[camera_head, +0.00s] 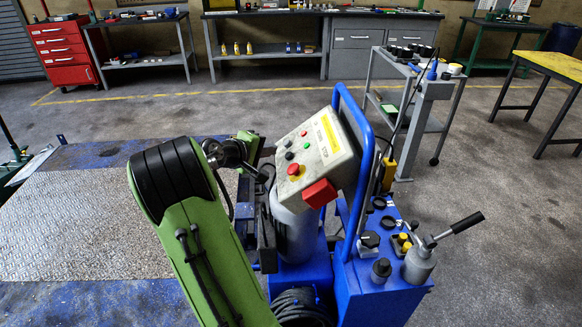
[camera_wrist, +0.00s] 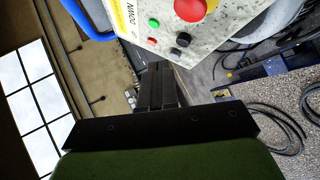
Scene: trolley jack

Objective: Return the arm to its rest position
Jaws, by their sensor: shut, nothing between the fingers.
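My green arm reaches up from the bottom of the head view and bends at a black joint. My gripper (camera_wrist: 157,70) shows in the wrist view as black fingers pressed together, shut and empty. It points at the control box, just short of its lower edge, and I see no clear contact. The control box (camera_head: 321,148) is pale, with a red emergency button on yellow, green and black buttons and a red block at its corner. It also shows in the wrist view (camera_wrist: 150,32). In the head view the fingertips are hard to make out beside the box.
The blue power unit (camera_head: 367,290) carries the box on a blue tube frame, with a black-handled lever at right. A metal-topped platform (camera_head: 85,225) lies at left. A grey trolley (camera_head: 432,100), a yellow-topped table (camera_head: 555,64) and a red cabinet (camera_head: 62,50) stand farther back. Floor at right is clear.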

